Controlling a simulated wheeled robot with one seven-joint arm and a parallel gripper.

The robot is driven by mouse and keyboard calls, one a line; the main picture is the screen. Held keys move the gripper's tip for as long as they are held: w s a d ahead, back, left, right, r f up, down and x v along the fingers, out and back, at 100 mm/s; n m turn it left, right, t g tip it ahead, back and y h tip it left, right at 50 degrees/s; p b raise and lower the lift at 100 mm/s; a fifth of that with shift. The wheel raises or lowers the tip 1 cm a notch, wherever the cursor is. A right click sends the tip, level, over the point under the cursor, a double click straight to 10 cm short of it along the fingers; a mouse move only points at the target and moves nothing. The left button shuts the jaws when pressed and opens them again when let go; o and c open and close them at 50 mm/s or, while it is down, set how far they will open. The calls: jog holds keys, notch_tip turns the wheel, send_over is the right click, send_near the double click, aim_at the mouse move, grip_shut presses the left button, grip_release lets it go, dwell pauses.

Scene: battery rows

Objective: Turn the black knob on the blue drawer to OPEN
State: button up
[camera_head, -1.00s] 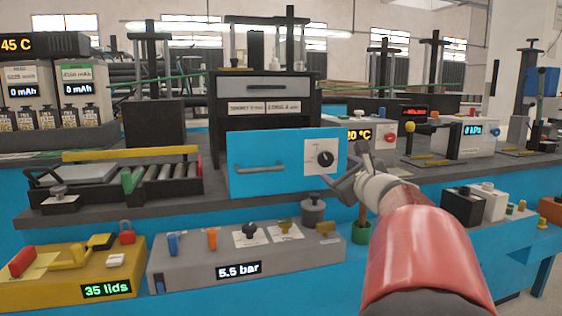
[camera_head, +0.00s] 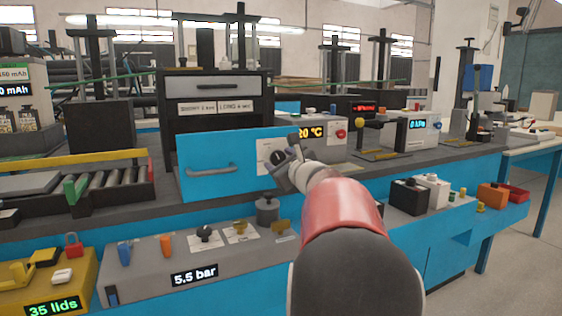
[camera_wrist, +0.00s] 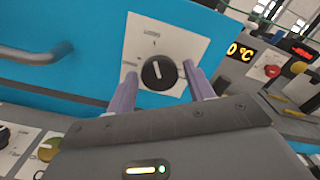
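The blue drawer (camera_head: 222,168) stands on the bench below a black cabinet, with a grey bar handle on its left part. The black knob (camera_wrist: 158,72) sits on a white label plate (camera_wrist: 182,42) on the drawer's right part. Its white pointer line points roughly up in the wrist view; the label's lettering is too small to read. My gripper (camera_wrist: 160,85) is open, its two purple-grey fingers on either side of the knob, seemingly just short of it. In the head view, my gripper (camera_head: 288,160) partly covers the knob (camera_head: 272,158).
A grey panel (camera_head: 140,272) with small knobs and a "5.5 bar" display lies below the drawer. A grey weight (camera_head: 267,212) stands just below my gripper. A temperature box (camera_head: 325,148) stands right of the drawer, and a roller tray (camera_head: 110,188) stands left.

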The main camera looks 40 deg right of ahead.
jog(key=c, duration=0.7)
jog(key=shift+f+n+b, duration=0.15)
jog(key=shift+n+b, duration=0.15)
jog(key=shift+b, duration=0.25)
jog(key=shift+f+n+b, duration=0.1)
jog(key=shift+n+b, duration=0.5)
jog(key=shift+b, duration=0.25)
jog(key=n+b, duration=0.3)
jog(key=b, duration=0.1)
jog(key=n+b, duration=0.4)
jog(key=b, duration=0.1)
jog(key=shift+n, duration=0.3)
jog(key=shift+r+n+b, duration=0.25)
jog(key=shift+n+b, duration=0.7)
jog(key=shift+n, duration=0.25)
